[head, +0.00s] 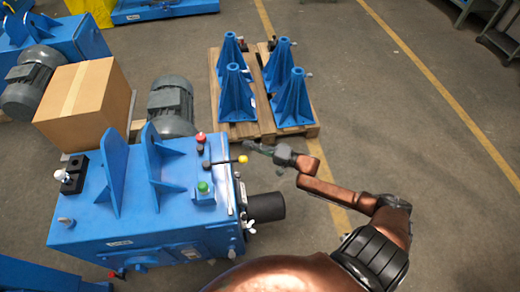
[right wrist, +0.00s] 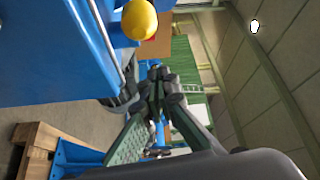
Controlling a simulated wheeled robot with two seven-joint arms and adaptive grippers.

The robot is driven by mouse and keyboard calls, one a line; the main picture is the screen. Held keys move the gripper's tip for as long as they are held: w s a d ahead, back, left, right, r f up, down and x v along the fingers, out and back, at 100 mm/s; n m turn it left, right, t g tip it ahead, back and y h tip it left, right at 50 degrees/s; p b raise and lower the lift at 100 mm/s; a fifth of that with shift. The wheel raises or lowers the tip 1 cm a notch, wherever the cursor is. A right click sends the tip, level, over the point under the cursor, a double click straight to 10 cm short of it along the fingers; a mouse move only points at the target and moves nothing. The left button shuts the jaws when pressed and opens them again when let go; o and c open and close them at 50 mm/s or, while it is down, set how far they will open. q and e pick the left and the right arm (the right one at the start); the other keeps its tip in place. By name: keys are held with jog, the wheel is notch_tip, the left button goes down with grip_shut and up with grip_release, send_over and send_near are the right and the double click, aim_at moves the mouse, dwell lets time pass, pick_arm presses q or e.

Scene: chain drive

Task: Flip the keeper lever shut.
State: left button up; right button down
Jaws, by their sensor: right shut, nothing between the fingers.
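The keeper lever (head: 224,162) is a thin dark bar with a yellow ball knob (head: 243,159) at its right end. It lies across the right part of the blue machine's top (head: 135,235), with the knob at or just past the right edge. My right gripper (head: 250,146) is shut and empty, its tips close to the knob on its far side. I cannot tell from the head view whether they touch. In the right wrist view the yellow knob (right wrist: 140,18) is at the top, apart from the shut fingertips (right wrist: 156,75). My left gripper is not in view.
A green button (head: 203,187) and a red knob (head: 200,137) stand near the lever. A black cylinder (head: 265,206) sticks out from the machine's right side. Blue upright plates (head: 113,172) rise on its top. Pallets with blue stands (head: 235,95) are beyond.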

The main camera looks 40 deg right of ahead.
jog(key=s+a, duration=0.2)
jog(key=s, duration=0.1)
jog(key=shift+a+f, duration=0.3)
jog(key=shift+f, duration=0.1)
